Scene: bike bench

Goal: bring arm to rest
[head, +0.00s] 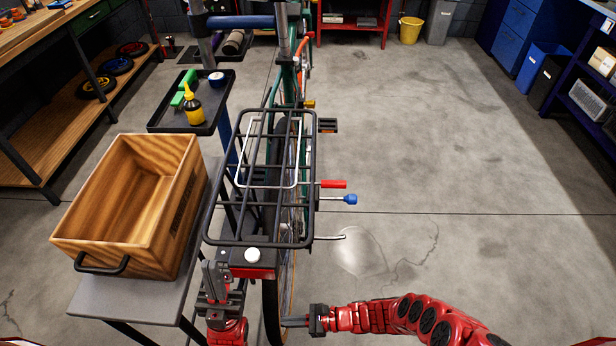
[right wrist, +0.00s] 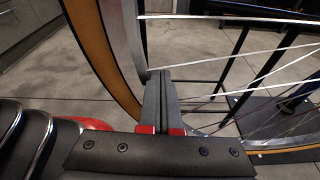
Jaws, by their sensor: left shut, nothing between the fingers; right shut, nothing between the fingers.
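My left gripper (head: 212,270) points up at the bottom of the head view, left of the rear wheel and just below the rear rack (head: 262,240). It is shut and holds nothing. My right arm reaches in from the lower right, and its gripper (head: 288,322) points left at the lower part of the rear wheel (head: 290,262). In the right wrist view its fingers (right wrist: 160,98) are shut and empty, close beside the tyre (right wrist: 105,62) and spokes. I cannot tell whether they touch the wheel.
A wooden crate (head: 108,240) stands on a grey side table (head: 135,299) at the left. A black tray (head: 160,126) holds a yellow bottle (head: 194,108) and green items. Red and blue-tipped levers (head: 334,184) stick out right of the rack. The floor at the right is clear.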

